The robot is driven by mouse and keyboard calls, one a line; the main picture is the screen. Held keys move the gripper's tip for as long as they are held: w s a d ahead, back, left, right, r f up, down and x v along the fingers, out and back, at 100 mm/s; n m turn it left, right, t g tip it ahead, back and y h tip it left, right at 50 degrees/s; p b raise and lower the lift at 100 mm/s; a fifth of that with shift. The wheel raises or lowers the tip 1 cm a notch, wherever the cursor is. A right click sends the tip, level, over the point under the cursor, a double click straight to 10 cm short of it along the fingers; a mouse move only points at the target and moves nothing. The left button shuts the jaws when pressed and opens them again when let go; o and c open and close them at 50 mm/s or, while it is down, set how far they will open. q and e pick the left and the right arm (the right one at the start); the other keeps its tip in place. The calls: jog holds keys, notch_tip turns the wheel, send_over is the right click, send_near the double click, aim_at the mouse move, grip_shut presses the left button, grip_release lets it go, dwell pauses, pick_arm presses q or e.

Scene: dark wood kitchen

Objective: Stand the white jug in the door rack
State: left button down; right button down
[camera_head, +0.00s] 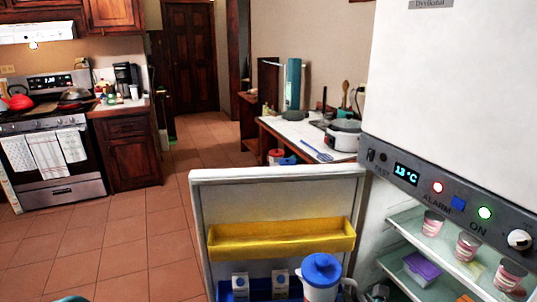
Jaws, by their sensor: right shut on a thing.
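The white jug (319,293) with a blue lid (321,268) is at the bottom centre, upright, its lower part cut off by the frame edge. My right gripper (363,292) is dark and only partly in view beside the jug's handle, shut on the jug. The open fridge door (200,215) carries a yellow rack (282,240) and, lower down, a blue rack (262,292). The jug overlaps the right part of the blue rack in the picture; I cannot tell whether it is inside it or in front.
Two white cartons (240,283) stand in the blue rack, left of the jug. The yellow rack looks empty. The fridge shelves (408,226) at right hold several pink-and-white pots (466,246) and a purple box (422,266). The tiled floor (130,235) at left is clear.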

jog(key=v, duration=0.2)
jog(key=r+v, duration=0.1)
jog(key=v, duration=0.1)
jog(key=shift+s+r, duration=0.15)
jog(key=shift+s, duration=0.05)
jog(key=shift+w, duration=0.3)
jog(key=shift+s, duration=0.1)
jog(key=shift+s, duration=0.1)
jog(key=shift+d, duration=0.1)
